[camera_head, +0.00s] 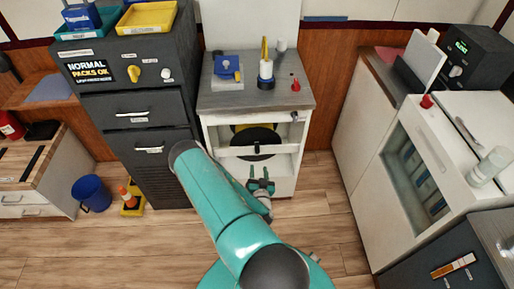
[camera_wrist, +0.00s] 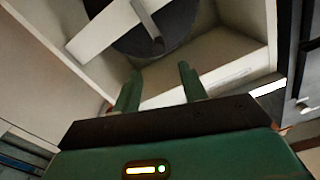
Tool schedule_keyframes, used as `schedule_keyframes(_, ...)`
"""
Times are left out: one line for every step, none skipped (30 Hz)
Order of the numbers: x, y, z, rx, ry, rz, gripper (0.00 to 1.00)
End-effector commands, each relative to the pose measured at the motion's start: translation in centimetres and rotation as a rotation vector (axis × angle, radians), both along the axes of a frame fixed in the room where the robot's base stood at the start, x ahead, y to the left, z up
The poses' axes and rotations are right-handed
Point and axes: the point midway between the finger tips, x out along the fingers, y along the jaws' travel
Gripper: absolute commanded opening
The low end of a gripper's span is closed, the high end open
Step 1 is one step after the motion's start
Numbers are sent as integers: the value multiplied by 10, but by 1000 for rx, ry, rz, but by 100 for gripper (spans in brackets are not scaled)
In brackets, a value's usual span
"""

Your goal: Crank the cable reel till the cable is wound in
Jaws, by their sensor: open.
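The cable reel shows as a dark round disc (camera_head: 262,136) inside the open front of a white cabinet (camera_head: 207,137). It also shows in the wrist view (camera_wrist: 183,25). A white bar (camera_head: 235,151) crosses in front of it, also seen in the wrist view (camera_wrist: 100,30). A small dark upright handle (camera_head: 257,148) stands at the bar; a grey rod (camera_wrist: 147,20) shows there in the wrist view. My gripper (camera_head: 261,184) is open and empty, below and in front of the bar. Its two green fingers (camera_wrist: 160,72) point toward the reel, apart from the rod.
A dark drawer cabinet (camera_head: 135,104) stands at left, and a white counter unit (camera_head: 400,150) at right. A red-tipped item (camera_head: 295,84) and a blue block (camera_head: 228,66) sit on the bench top.

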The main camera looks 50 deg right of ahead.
Motion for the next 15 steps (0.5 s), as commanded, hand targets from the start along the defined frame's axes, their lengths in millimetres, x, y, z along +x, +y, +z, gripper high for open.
schedule_keyframes(-2, -1, -2, -5, -1, 4, 43)
schedule_keyframes(-2, -1, -2, -7, -2, 5, 43)
schedule_keyframes(-1, -3, -2, -8, -3, 6, 43)
schedule_keyframes(1, -5, -1, -8, -5, 6, 43)
schedule_keyframes(3, -8, -1, -9, -5, 6, 43)
schedule_keyframes(7, -12, -1, -9, -5, 6, 43)
schedule_keyframes(10, -15, -1, -8, -5, 5, 43)
schedule_keyframes(13, -18, -1, -8, -5, 6, 43)
schedule_keyframes(18, -24, -1, -8, -5, 6, 43)
schedule_keyframes(22, -28, -1, -8, -5, 6, 43)
schedule_keyframes(26, -33, -1, -8, -5, 6, 43)
schedule_keyframes(31, -39, -1, -8, -5, 6, 43)
schedule_keyframes(36, -43, -1, -8, -5, 6, 43)
schedule_keyframes(39, -48, -1, -8, -5, 5, 43)
schedule_keyframes(45, -54, -1, -8, -5, 5, 43)
